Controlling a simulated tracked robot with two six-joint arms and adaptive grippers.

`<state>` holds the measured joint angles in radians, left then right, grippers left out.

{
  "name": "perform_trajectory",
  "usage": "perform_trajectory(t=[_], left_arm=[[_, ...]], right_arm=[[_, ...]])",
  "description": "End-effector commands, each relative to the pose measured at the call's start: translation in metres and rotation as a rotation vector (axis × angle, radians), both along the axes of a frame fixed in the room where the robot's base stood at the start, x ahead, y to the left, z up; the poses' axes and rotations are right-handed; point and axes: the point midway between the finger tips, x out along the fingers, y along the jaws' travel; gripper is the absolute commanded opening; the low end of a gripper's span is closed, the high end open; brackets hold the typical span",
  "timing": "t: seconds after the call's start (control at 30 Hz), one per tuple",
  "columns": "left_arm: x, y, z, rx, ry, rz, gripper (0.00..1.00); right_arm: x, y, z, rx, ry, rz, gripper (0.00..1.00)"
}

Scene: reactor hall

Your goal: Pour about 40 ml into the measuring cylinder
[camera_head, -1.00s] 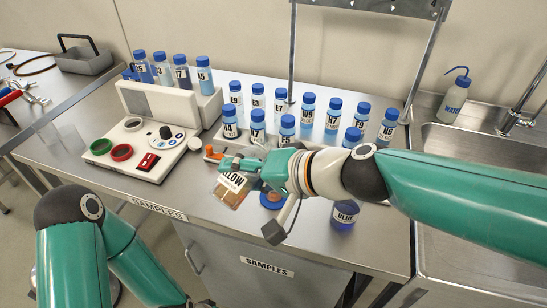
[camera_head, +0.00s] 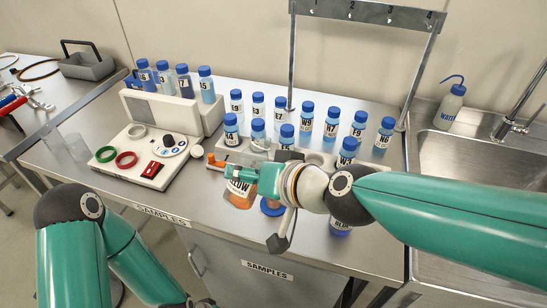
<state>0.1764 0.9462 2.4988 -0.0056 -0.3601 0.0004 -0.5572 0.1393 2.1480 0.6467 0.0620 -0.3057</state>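My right gripper (camera_head: 240,171) reaches in from the right and is shut on a bottle of orange liquid (camera_head: 239,200), whose label ends in "LOW". The bottle stands nearly upright at the front of the bench; I cannot tell whether it touches the surface. The fingers hide its top. Two clear, empty-looking vessels stand at the bench's left end, one in front (camera_head: 75,147) and one behind it (camera_head: 50,139); I cannot tell whether either is the measuring cylinder. My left arm is folded at the lower left, and its gripper is out of frame.
Several blue-capped bottles (camera_head: 305,120) stand behind my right gripper. A bottle marked BLUE (camera_head: 340,229) is mostly hidden under my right arm. A white instrument (camera_head: 143,155) with coloured rings is left of the gripper. A sink (camera_head: 480,160) and wash bottle (camera_head: 450,107) are at right.

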Motion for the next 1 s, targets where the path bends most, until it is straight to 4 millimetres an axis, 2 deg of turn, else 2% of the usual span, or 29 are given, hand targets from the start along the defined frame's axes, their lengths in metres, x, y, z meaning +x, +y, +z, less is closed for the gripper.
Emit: perform_trajectory(t=[0.03, 0.17, 0.23, 0.77, 0.83, 1.0], left_arm=[[0.0, 0.0, 0.009, 0.0, 0.0, 0.0, 0.79], [0.0, 0.0, 0.019, 0.0, 0.001, 0.0, 0.79], [0.0, 0.0, 0.004, 0.0, -0.001, 0.0, 0.79], [0.0, 0.0, -0.046, 0.0, 0.0, 0.0, 0.79], [0.0, 0.0, -0.029, 0.0, 0.001, 0.0, 0.79], [0.0, 0.0, -0.022, 0.0, 0.0, 0.0, 0.79]], right_arm=[[-0.002, 0.001, 0.001, -0.031, -0.029, 0.002, 0.16], [-0.004, 0.004, -0.005, -0.096, -0.105, 0.001, 0.16], [-0.004, 0.004, -0.023, -0.111, -0.126, -0.002, 0.16], [-0.004, 0.005, -0.098, -0.199, -0.226, -0.004, 0.16], [-0.006, 0.007, -0.089, -0.236, -0.264, -0.001, 0.16], [-0.007, 0.009, -0.095, -0.316, -0.359, -0.003, 0.16]])
